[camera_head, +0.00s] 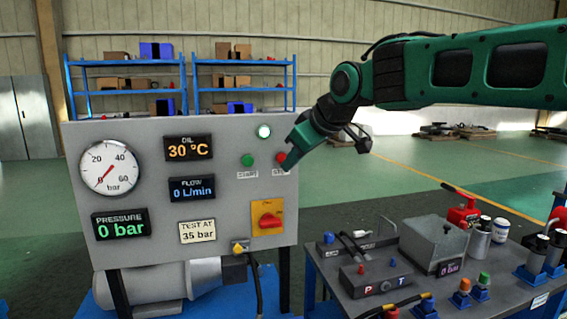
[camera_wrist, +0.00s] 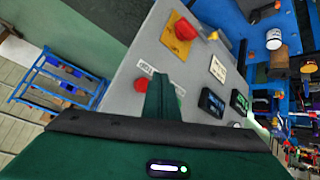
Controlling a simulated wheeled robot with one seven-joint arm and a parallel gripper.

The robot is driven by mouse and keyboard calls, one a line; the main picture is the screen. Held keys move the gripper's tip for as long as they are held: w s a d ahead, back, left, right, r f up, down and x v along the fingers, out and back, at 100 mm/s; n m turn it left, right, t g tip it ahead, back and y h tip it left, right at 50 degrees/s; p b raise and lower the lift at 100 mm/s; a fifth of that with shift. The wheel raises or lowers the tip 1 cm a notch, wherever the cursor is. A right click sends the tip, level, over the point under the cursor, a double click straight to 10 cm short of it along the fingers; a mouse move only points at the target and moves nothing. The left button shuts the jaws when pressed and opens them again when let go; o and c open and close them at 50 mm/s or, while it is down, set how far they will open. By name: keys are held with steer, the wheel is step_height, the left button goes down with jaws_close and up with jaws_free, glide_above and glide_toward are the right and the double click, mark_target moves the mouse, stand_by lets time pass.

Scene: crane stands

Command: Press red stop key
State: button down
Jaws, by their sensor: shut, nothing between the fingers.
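The red stop key (camera_head: 281,157) is a round red button on the right side of the grey panel (camera_head: 225,150), with its label partly hidden by my gripper. In the wrist view the red stop key (camera_wrist: 141,84) shows just left of my fingers. My gripper (camera_head: 288,167) is shut and empty, its green fingertips at the panel right beside the stop key. In the wrist view my gripper (camera_wrist: 161,78) points at the panel; whether it touches the panel cannot be told. A green start button (camera_head: 247,160) sits to the left of the stop key.
A lit white lamp (camera_head: 264,131) is above. The gauge (camera_head: 110,167) and display read 0 bar. A cluttered bench (camera_head: 500,296) stands at right. Blue shelves (camera_head: 190,75) stand behind.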

steer(key=shift+w+a, duration=0.25)
steer(key=shift+w, duration=0.55)
steer(key=shift+w, duration=0.15)
stand_by(1.5)
steer(key=shift+w+a, duration=0.1)
steer(key=shift+w, duration=0.1)
steer(key=shift+w+a, duration=0.15)
steer(key=shift+w, duration=0.3)
stand_by(0.9)
steer(key=shift+s, duration=0.1)
steer(key=shift+s+d, duration=0.25)
steer(key=shift+s, duration=0.5)
steer(key=shift+s+d, duration=0.25)
steer(key=shift+s, duration=0.55)
steer(key=shift+s+d, duration=0.2)
steer(key=shift+s, duration=0.65)
steer(key=shift+s+d, duration=0.25)
steer(key=shift+s, duration=0.55)
